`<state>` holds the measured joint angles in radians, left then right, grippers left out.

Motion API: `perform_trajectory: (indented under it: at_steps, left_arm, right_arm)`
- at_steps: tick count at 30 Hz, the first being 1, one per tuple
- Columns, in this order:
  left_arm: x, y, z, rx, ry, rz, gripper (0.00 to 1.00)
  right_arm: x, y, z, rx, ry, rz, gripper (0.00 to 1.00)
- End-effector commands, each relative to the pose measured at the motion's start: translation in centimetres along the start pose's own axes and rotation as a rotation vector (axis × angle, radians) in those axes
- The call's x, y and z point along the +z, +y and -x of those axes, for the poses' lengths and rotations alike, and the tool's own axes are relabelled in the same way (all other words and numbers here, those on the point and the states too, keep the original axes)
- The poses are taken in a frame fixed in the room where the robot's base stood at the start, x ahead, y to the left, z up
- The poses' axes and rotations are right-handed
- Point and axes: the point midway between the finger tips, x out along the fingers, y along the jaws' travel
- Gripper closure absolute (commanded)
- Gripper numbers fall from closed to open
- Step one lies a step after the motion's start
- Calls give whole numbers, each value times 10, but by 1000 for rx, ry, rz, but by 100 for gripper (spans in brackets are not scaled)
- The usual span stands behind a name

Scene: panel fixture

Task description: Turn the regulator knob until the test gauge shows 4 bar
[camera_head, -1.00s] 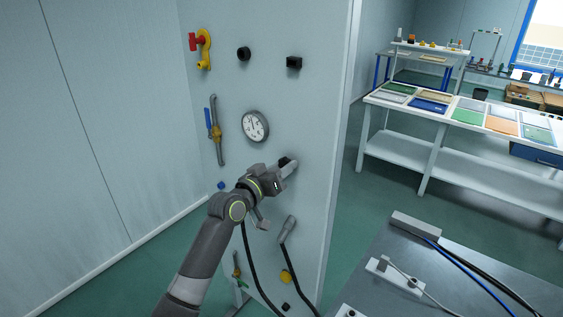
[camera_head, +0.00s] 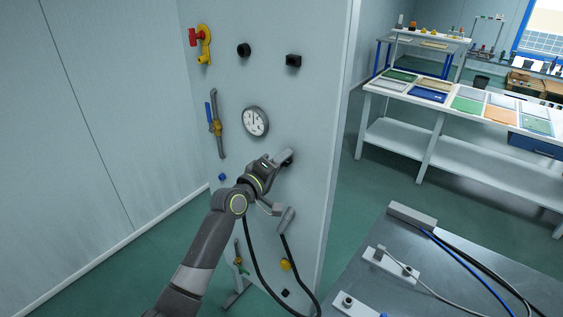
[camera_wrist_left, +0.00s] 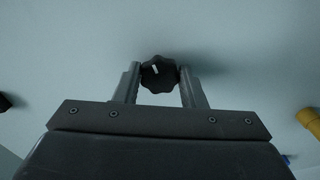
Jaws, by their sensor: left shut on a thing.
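The round white test gauge (camera_head: 255,121) is on the pale panel, above my left gripper. Its dark needle points roughly upward, but the scale is too small to read. My left gripper (camera_head: 286,158) is at the panel below and right of the gauge. In the left wrist view the black lobed regulator knob (camera_wrist_left: 159,80) sits between the two fingers (camera_wrist_left: 158,84), with a white mark near its top. The gripper is shut on the knob. In the head view the gripper mostly hides the knob. My right gripper is not in view.
The panel (camera_head: 310,110) also carries a red-and-yellow valve (camera_head: 204,44), a blue-handled valve (camera_head: 214,124), black knobs and a grey handle-like part (camera_head: 285,220) with black hose. A grey bench (camera_head: 420,285) stands at lower right, with open floor beyond.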

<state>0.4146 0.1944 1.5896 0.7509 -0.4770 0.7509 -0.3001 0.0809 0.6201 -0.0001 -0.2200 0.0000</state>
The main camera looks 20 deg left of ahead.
Motion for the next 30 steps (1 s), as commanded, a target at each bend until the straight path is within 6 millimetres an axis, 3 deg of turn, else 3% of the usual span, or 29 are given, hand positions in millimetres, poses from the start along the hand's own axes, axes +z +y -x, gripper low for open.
perform_trajectory:
  at_steps: [21,22,26,30]
  left_arm:
    - [1,-3,0,-6,-3,76,86]
    - [1,-3,0,-6,-3,75,59]
    - [1,-2,0,-4,-2,74,42]
    - [1,-1,0,-2,-1,73,41]
  right_arm:
    - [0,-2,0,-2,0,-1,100]
    - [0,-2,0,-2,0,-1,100]
    - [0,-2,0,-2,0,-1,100]
    - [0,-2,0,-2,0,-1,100]
